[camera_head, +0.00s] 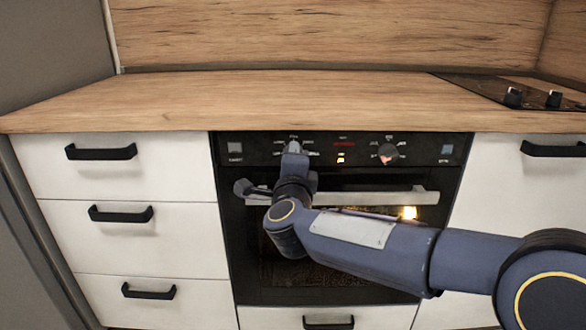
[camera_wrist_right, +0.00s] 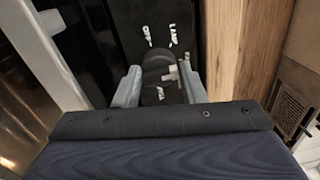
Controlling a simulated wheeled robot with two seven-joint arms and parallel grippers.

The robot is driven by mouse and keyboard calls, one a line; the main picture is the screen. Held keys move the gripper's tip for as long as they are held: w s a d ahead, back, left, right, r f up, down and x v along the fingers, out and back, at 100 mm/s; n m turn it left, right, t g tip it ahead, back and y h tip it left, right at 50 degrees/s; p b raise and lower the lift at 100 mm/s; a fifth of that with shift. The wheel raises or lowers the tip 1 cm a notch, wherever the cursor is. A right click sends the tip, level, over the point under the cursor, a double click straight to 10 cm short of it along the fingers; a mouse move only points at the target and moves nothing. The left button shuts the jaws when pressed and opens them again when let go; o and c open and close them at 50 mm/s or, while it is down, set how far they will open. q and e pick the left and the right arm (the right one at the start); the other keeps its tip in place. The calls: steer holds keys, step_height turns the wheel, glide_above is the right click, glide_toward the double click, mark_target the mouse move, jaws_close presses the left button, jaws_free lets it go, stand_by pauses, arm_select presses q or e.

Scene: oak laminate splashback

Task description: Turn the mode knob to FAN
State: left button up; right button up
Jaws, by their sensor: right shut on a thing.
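The oven's control panel (camera_head: 255,150) is a black strip under the worktop, with a knob on the left and one on the right. My right gripper (camera_head: 293,148) reaches the left knob, taken as the mode knob, and covers most of it in the head view. In the right wrist view the dark round knob (camera_wrist_right: 156,62) sits between the two grey fingertips of my right gripper (camera_wrist_right: 160,82), which is shut on it. A pale mark shows on or beside the knob. White labels surround it; one seems to read LAMP (camera_wrist_right: 173,35). My left gripper is out of view.
The oven door handle (camera_head: 425,195) runs just below, behind my right arm. White drawers (camera_head: 60,165) flank the oven. The wooden worktop (camera_head: 250,98) is bare near the panel.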

steer(key=shift+f+m, duration=0.15)
steer(key=shift+m, duration=0.45)
steer(key=o, duration=1)
steer(key=s+p, duration=0.1)
steer(key=s, duration=0.6)
steer(key=shift+s+f, duration=0.15)
steer(key=shift+s, duration=0.25)
